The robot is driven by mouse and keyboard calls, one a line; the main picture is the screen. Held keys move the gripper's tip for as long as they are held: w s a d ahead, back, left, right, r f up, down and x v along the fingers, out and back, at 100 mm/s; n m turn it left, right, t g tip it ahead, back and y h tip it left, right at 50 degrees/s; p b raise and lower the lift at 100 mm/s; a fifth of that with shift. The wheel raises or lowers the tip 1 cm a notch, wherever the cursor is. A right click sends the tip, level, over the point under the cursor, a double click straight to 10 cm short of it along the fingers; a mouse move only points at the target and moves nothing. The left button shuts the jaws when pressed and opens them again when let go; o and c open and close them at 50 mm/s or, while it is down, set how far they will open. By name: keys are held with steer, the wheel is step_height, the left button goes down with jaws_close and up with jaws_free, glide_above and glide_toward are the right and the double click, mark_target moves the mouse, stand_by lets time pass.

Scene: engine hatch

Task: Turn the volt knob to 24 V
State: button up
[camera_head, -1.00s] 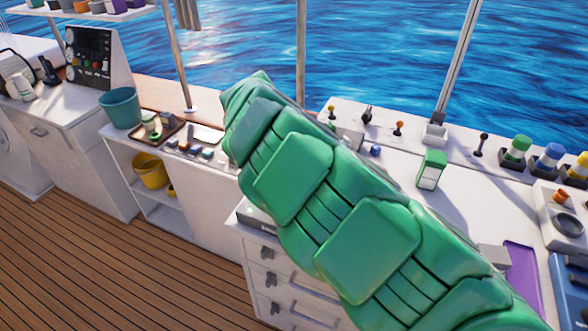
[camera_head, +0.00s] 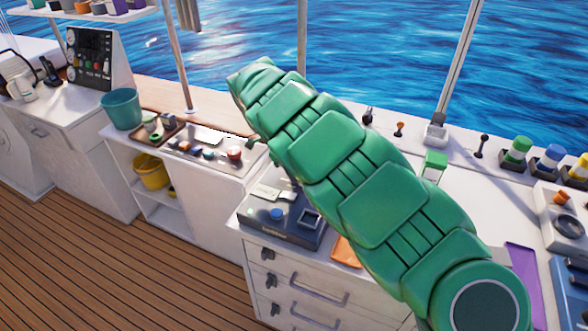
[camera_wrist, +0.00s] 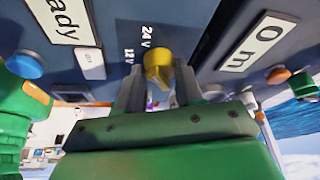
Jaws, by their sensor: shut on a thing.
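In the wrist view, the yellow volt knob (camera_wrist: 158,66) sits on a dark panel (camera_wrist: 182,35) between my two grey fingers. My gripper (camera_wrist: 158,88) is shut on the knob. The "24 V" mark (camera_wrist: 146,36) is printed just above the knob in this view, with the "12 V" mark (camera_wrist: 129,55) to its left. I cannot tell exactly which mark the knob points at. In the head view, my green arm hides the gripper and the knob.
In the wrist view, a blue button (camera_wrist: 23,63) is at left and an orange button (camera_wrist: 278,75) at right. In the head view, a dark box (camera_head: 268,236) stands on the drawer cabinet beside my arm. A green box (camera_head: 434,163) and several levers line the counter behind.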

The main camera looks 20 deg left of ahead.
stand_by(0.3)
steer(key=o, duration=1)
steer(key=shift+a+r, duration=0.1)
steer(key=v, duration=0.7)
steer(key=shift+r, duration=0.25)
